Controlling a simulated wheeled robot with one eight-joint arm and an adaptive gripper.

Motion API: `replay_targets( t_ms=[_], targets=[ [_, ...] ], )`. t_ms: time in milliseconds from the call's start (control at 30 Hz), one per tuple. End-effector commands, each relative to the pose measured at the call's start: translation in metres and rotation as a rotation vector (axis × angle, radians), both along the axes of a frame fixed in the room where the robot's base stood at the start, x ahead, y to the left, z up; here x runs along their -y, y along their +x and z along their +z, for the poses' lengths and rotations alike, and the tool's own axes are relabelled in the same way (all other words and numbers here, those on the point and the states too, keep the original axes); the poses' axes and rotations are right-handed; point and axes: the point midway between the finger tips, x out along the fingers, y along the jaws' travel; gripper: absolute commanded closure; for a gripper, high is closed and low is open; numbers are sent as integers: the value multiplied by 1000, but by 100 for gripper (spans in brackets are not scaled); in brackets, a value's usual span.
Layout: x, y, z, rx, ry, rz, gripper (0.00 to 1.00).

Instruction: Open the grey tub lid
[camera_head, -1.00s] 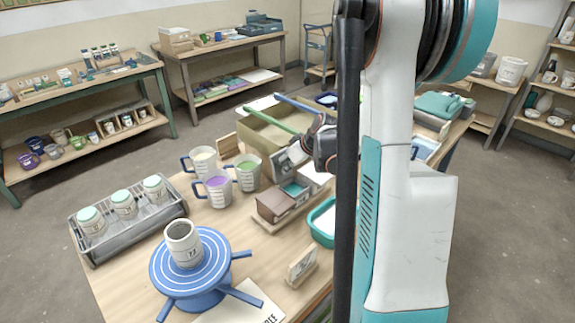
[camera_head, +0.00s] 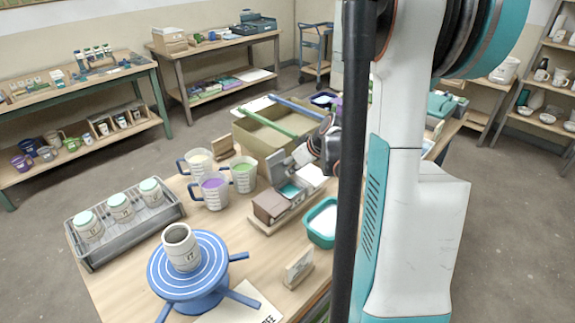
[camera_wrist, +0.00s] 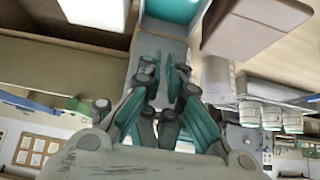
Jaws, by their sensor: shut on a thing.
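The grey tub (camera_head: 290,202) stands in a row of lidded boxes, with its teal inside showing. Its grey lid (camera_head: 278,169) is raised, tilted up at the back of the tub. My gripper (camera_head: 305,153) is at the lid's raised edge. In the wrist view, the fingers (camera_wrist: 166,82) are close together at the edge of the grey lid (camera_wrist: 158,45), and the teal inside of the tub (camera_wrist: 172,9) shows beyond it. The exact contact is partly hidden by the finger links.
A brown-lidded box (camera_head: 268,207) is left of the tub, and a white box (camera_head: 312,174) is right of it. Jugs (camera_head: 212,190) stand to the left. An olive bin (camera_head: 262,137) with a green bar across it is behind. A teal tray (camera_head: 322,222) is in front right.

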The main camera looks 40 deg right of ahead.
Motion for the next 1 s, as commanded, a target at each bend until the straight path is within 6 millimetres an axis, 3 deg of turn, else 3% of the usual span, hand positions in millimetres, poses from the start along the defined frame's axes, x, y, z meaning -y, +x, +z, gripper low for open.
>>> replay_targets(
  t_ms=[600,1000],
  targets=[
    [0,0,48,-1,0,0,100],
    [-2,1,52,-1,-4,2,100]
  ],
)
